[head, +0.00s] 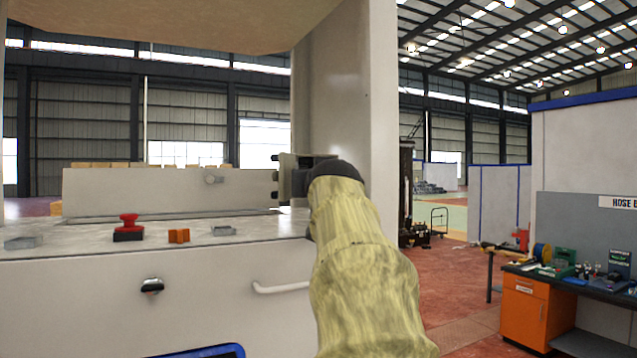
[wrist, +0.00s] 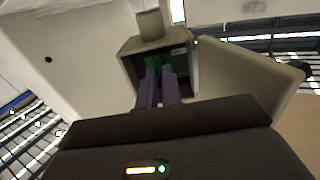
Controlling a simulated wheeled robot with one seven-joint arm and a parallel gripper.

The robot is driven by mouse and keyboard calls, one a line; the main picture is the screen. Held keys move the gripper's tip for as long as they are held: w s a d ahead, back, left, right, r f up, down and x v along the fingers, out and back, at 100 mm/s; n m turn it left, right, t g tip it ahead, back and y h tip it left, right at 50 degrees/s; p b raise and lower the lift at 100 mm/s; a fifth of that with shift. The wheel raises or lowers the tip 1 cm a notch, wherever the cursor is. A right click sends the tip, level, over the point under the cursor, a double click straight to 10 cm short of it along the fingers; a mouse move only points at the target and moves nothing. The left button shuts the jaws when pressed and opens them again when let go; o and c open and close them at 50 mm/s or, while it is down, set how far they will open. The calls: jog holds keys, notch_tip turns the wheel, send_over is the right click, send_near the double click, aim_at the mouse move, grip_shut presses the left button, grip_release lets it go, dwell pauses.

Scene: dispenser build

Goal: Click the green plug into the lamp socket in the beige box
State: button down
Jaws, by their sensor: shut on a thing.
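In the wrist view the beige box (wrist: 128,47) is fixed to a pale wall, and its dark inside faces my gripper. Its beige door (wrist: 250,68) stands swung open to the right. My gripper (wrist: 160,74) has its two purple-grey fingers reaching into the box opening, shut on the green plug (wrist: 153,62). Only a little green shows at the fingertips. The lamp socket cannot be made out in the dark inside, so I cannot tell whether the plug touches it. In the head view my sleeved arm hides the gripper and plug; part of the box (head: 287,166) shows beside it.
A pale post (head: 352,105) rises behind my arm. On the counter (head: 75,259) are a red-knobbed piece (head: 128,229), an orange piece (head: 179,236) and a metal tray (head: 222,230). A white handle (head: 280,287) sticks out of the front. A workbench (head: 592,289) stands far right.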

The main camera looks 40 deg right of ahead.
jog(key=shift+w+d, duration=0.15)
jog(key=shift+w, duration=0.05)
dwell(0.4)
jog(key=c, duration=1)
grip_release()
jog(key=shift+s, duration=0.1)
jog(key=shift+b+v, duration=1.35)
jog(key=shift+v, duration=1.6)
jog(key=shift+w, duration=0.2)
